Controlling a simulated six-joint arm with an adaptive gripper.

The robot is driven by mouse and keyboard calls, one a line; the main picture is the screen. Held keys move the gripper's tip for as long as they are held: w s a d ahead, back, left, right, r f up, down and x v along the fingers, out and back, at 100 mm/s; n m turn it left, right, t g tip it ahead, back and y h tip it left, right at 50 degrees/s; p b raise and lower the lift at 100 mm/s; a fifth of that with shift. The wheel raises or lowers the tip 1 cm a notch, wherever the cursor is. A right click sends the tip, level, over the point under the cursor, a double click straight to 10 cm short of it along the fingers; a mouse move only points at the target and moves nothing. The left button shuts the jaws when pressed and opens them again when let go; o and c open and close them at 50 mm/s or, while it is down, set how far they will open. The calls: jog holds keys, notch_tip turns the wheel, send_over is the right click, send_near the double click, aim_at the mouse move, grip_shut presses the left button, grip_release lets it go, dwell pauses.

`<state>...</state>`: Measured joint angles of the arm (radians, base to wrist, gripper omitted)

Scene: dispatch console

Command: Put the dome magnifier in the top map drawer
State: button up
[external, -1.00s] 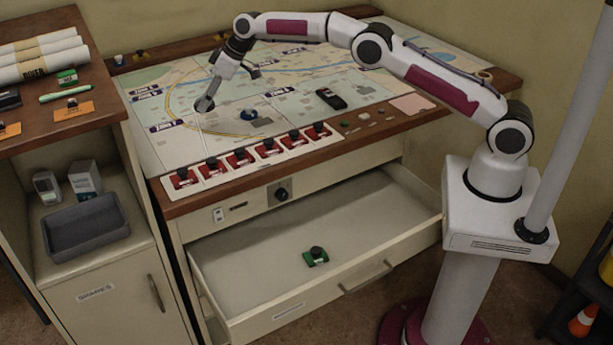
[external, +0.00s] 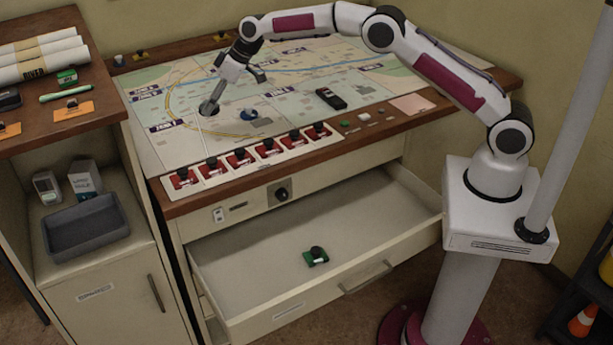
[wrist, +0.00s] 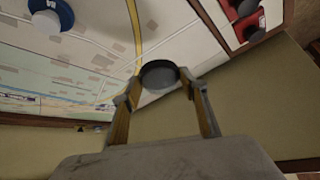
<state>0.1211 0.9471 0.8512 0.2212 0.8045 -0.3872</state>
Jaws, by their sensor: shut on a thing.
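The dome magnifier is a small, dark-rimmed round piece with a greyish face. It shows between my fingertips in the wrist view (wrist: 159,75) and at the end of my gripper in the external view (external: 208,108). My gripper (external: 212,101) is shut on it over the left part of the map, tilted. Whether the magnifier touches the map I cannot tell. The top map drawer (external: 240,253) stands pulled out below the console front. A green item with a black knob (external: 316,257) lies inside it, and the rest of its floor is bare.
A blue round item with a white top (external: 249,114) sits on the map, right of my gripper. A row of red blocks with black knobs (external: 239,157) lines the console's front edge. A black handset (external: 331,98) lies farther right. A side cabinet (external: 95,290) stands left.

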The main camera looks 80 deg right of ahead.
jog(key=shift+m+h, duration=0.5)
jog(key=shift+m, duration=0.3)
jog(key=s+a+f, duration=0.1)
jog(key=s, duration=0.7)
jog(key=s+a+f, duration=0.1)
jog(key=s+a, duration=0.1)
jog(key=s, duration=0.7)
jog(key=s+a+f, duration=0.1)
jog(key=s+a, duration=0.1)
jog(key=s, duration=0.7)
jog(key=shift+s+a+f, duration=0.25)
jog(key=shift+f, duration=0.1)
jog(key=s+a+f+n, duration=0.2)
jog(key=s+a+f, duration=0.4)
jog(key=a+f, duration=0.3)
jog(key=w+a+f+n+y, duration=0.1)
jog(key=w+a+f, duration=0.2)
jog(key=a+f, duration=0.3)
jog(key=w+a+f+n+y, duration=0.1)
jog(key=w+a+f, duration=0.2)
jog(key=a+f, duration=0.4)
jog(key=shift+w+f+n, duration=0.15)
jog(key=shift+f+n, duration=0.15)
jog(key=shift+f, duration=0.25)
send_over(278, 280)
jog(key=shift+f, duration=2.9)
